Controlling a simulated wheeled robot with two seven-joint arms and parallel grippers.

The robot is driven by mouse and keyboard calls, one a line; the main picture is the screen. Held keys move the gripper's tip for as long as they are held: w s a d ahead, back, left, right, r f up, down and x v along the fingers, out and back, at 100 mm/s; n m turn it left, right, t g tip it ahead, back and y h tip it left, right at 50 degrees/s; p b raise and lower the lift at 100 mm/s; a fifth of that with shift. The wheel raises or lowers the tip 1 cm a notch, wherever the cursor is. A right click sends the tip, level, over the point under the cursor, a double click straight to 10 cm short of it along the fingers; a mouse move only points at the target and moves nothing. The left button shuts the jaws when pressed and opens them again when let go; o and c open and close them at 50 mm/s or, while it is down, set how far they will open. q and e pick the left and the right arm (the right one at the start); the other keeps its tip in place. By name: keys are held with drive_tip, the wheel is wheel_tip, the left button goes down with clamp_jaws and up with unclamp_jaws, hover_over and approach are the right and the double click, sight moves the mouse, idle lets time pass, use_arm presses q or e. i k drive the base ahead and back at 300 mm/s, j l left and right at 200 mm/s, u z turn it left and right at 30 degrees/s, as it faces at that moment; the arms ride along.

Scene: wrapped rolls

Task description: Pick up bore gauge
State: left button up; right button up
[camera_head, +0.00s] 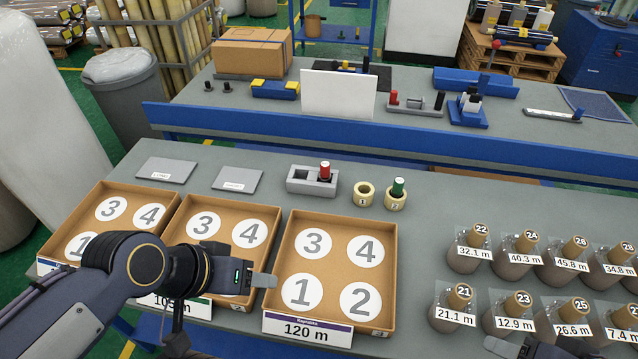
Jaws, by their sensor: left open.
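Two small gauges with coloured grips show in the head view, and I cannot tell for sure which is the bore gauge. The red-topped gauge (324,170) stands upright in the right hole of a grey two-hole block (299,184); its lower part is hidden. The green-topped gauge (398,187) stands in the ring marked 2 (395,202). My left gripper (264,281) is open and empty over the edge between the middle and right trays, nearer than both gauges and apart from them. My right gripper (508,346) only partly shows at the bottom edge, below the wrapped rolls.
An empty ring marked 1 (364,196) stands beside ring 2. Three shallow trays, including the right one (390,285), have numbered circles. Wrapped rolls (470,249) with length labels fill the right. Two grey plates (237,180) lie at the back left. A blue rail (360,131) runs behind.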

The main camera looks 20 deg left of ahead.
sight(397, 190)
drive_tip(key=l+u, duration=0.1)
drive_tip(key=u, duration=0.3)
drive_tip(key=l+u, duration=0.15)
drive_tip(key=u, duration=0.25)
drive_tip(key=l+u, duration=0.1)
drive_tip(key=u, duration=0.3)
drive_tip(key=l+u, duration=0.1)
drive_tip(key=u, duration=0.3)
drive_tip(key=k, duration=0.05)
